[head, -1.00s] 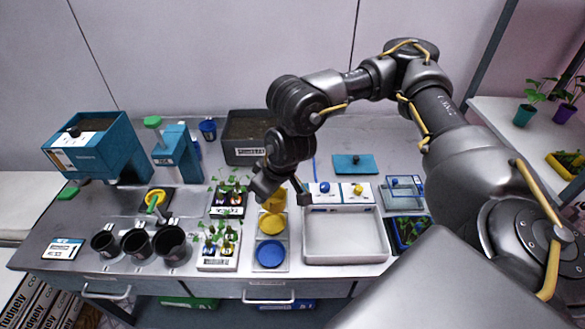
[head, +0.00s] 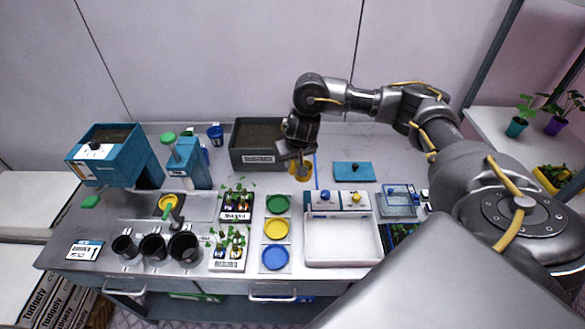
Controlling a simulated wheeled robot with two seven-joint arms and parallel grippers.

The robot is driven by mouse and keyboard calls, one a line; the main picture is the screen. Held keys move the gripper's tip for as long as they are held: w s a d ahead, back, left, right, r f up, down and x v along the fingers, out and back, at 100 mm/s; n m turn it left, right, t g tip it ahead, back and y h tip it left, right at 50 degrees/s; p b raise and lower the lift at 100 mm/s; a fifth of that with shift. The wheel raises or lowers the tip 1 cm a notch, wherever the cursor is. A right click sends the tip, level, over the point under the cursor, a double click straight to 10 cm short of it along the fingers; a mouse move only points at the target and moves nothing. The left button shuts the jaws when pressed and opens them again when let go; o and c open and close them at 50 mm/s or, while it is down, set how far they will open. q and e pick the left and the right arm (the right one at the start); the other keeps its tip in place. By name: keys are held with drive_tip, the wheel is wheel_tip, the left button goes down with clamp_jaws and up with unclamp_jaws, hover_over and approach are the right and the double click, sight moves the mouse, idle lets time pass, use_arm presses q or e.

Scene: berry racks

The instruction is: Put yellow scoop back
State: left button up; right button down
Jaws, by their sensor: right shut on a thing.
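The yellow scoop (head: 301,172) hangs below my right gripper (head: 296,158), which is shut on it. It is above the table, just right of the grey soil bin (head: 262,157), and partly hidden by the gripper. I cannot tell its exact tilt. My left gripper is not in view.
Green, yellow and blue round dishes (head: 277,229) stand in a column in front. Seedling trays (head: 229,260) are left of them. A white tray (head: 342,242) is to the right, with a teal lid (head: 353,172) behind it. Black pots (head: 153,247) stand at front left.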

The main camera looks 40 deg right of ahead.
drive_tip(key=shift+w+d+f+b, duration=0.65)
drive_tip(key=shift+w+f, duration=0.4)
drive_tip(key=shift+f, duration=0.65)
drive_tip(key=shift+w+d+f+b, duration=0.6)
drive_tip(key=shift+w+d+f, duration=0.35)
drive_tip(key=shift+f, duration=0.75)
drive_tip(key=shift+w+d+f+b, duration=0.6)
drive_tip(key=shift+w+f, duration=0.55)
drive_tip(key=shift+f, duration=0.55)
drive_tip(key=shift+a+f, duration=0.1)
drive_tip(key=c, duration=1.4)
unclamp_jaws()
drive_tip(key=shift+f, duration=0.1)
